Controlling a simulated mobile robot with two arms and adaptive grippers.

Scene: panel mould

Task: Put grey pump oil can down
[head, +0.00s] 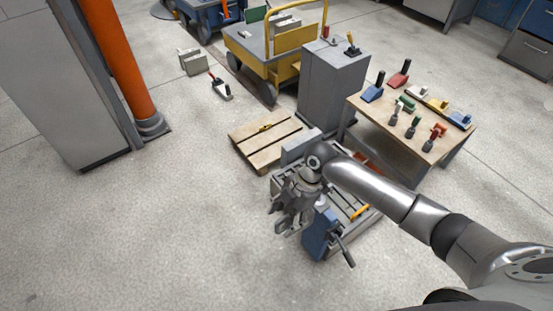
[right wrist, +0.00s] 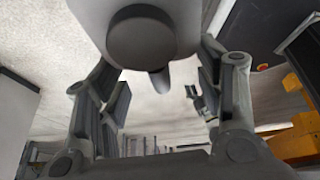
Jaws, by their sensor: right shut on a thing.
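My right gripper (head: 284,222) points down beside the blue block with a crank handle (head: 320,236), over the near left side of the slatted machine bed. Its fingers spread around a grey thing (right wrist: 165,18) with a dark round face, which fills the top of the right wrist view. I take this to be the grey pump oil can. In the head view the can blends with the grey fingers, and its outline cannot be told. My left gripper is not in view.
A slatted metal bed (head: 345,208) lies below my right arm. Behind it are a wooden pallet (head: 255,148), a grey cabinet (head: 330,90) and a low table (head: 400,145) with several coloured tools. A yellow cart (head: 275,62) stands farther back.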

